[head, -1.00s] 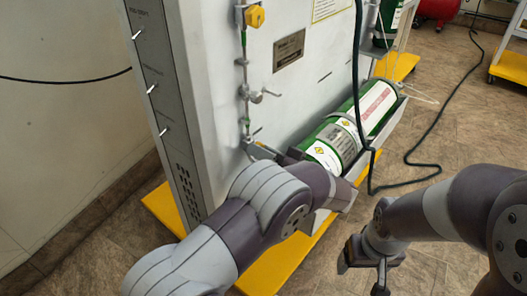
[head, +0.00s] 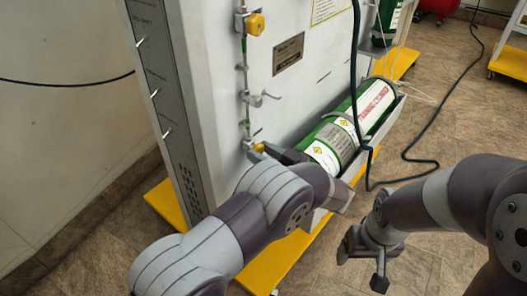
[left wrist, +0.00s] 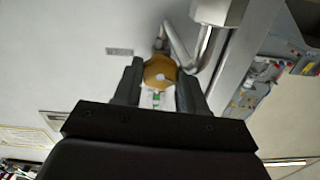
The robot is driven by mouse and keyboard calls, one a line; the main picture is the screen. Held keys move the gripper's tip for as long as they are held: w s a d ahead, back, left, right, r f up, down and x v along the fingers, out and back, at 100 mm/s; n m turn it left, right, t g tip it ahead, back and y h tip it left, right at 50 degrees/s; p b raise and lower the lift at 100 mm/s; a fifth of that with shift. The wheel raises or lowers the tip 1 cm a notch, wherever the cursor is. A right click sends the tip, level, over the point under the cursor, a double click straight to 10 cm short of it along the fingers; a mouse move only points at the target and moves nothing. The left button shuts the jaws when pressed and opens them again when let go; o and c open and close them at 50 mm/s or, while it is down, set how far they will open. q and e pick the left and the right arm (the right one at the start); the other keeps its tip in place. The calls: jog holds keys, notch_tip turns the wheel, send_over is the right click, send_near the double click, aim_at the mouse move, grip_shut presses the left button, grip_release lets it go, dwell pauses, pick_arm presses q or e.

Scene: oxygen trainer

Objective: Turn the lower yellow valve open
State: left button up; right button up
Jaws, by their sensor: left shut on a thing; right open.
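The lower yellow valve (head: 258,147) is a small round knob low on the grey panel, partly hidden by my left gripper in the head view. My right gripper (head: 364,262) is open and empty, low above the floor and away from the panel.
An upper yellow valve (head: 255,24) sits higher on the same pipe, with a small metal lever fitting (head: 258,97) between. A green and white cylinder (head: 345,135) lies in a rack to the right. A dark hose (head: 356,80) hangs in front of it.

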dwell(0.3)
pick_arm(q)
jog(key=o, duration=1.1)
jog(key=shift+c, duration=0.2)
pick_arm(e)
jog(key=shift+r, duration=0.1)
